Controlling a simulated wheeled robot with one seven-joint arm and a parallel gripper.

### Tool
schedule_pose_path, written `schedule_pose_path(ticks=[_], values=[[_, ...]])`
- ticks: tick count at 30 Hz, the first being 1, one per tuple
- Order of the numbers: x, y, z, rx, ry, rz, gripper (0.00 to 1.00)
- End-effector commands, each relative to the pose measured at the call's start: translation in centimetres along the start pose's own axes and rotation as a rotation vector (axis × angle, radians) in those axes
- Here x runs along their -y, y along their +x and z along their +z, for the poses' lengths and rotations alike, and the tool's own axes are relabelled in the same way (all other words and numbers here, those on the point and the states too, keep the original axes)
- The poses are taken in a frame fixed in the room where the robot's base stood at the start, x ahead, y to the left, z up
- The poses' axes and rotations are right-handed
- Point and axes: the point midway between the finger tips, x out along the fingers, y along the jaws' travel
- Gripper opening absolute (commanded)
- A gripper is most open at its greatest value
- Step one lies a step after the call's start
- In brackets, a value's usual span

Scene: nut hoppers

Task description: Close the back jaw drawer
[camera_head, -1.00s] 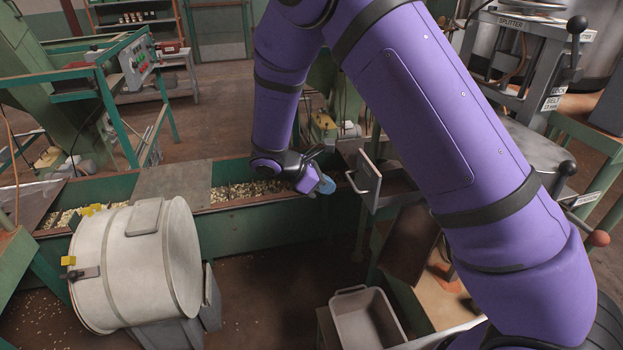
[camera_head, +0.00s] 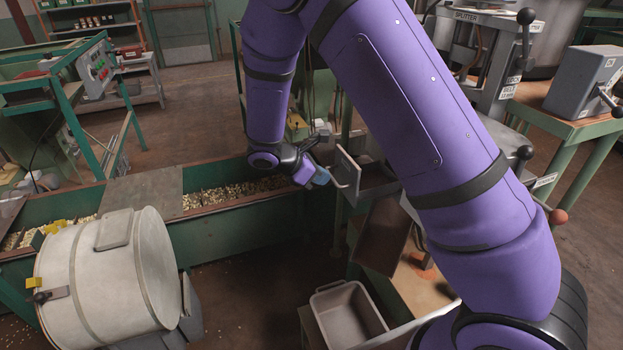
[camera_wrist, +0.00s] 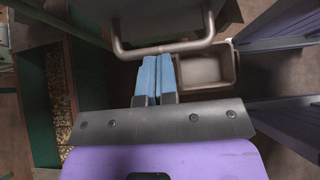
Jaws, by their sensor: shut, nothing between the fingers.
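The jaw drawer (camera_head: 347,172) is a grey metal box with an upright front plate and a bar handle (camera_head: 341,181). It stands pulled out of the machine, with its open inside showing behind the plate. My gripper (camera_head: 323,176) is shut and empty, its blue fingertips just left of the handle. In the wrist view the shut fingers (camera_wrist: 154,62) point at the middle of the handle bar (camera_wrist: 165,48), very close to it. I cannot tell whether they touch. The front plate (camera_wrist: 160,18) lies beyond the bar.
A grey bin (camera_head: 348,315) stands below the drawer, also visible in the wrist view (camera_wrist: 208,68). A green trough (camera_head: 235,227) with nuts runs to the left. A white drum (camera_head: 105,275) is at lower left. A splitter machine (camera_head: 490,75) stands at right behind my arm.

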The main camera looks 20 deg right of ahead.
Motion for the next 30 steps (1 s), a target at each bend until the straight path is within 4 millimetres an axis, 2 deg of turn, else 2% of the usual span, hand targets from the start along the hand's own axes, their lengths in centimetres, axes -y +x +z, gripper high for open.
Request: schedule_pose_path(ticks=[9,15,21,30], values=[[0.1,6.7,5.4,0.0,0.002,-0.005,0.0],[0.1,10.0,8.2,0.0,0.001,-0.003,0.0],[0.1,12.0,9.8,-0.001,0.0,-0.002,0.0],[0.0,12.6,10.3,0.002,0.0,-0.002,0.0]])
